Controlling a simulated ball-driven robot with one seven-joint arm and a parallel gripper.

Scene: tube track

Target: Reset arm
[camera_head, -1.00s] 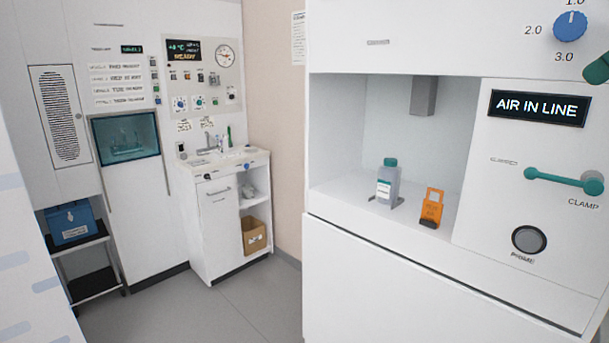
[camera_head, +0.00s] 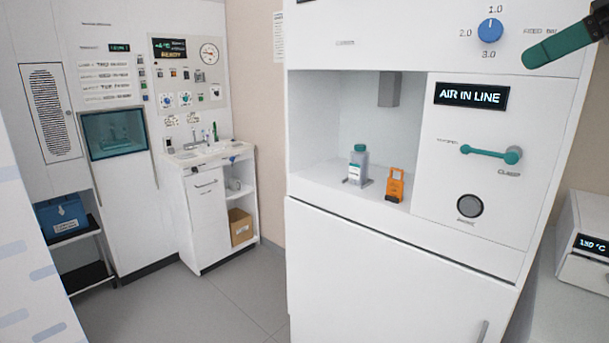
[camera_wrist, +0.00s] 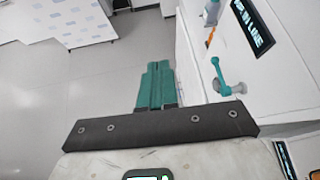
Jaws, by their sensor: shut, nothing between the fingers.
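My gripper (camera_wrist: 155,85) shows in the wrist view with its two green fingers together and nothing between them. It points out over the grey floor, beside the white machine front on the right. In the head view a green finger part of my gripper (camera_head: 527,56) enters at the upper right, in front of the machine's upper panel and near the blue dial (camera_head: 490,31). It appears apart from the panel, though the exact gap cannot be told.
The machine has a green clamp lever (camera_head: 485,151), a round prime button (camera_head: 470,206) and an "AIR IN LINE" display (camera_head: 471,95). A sink unit (camera_head: 212,155) stands behind. Grey floor (camera_head: 235,295) is clear.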

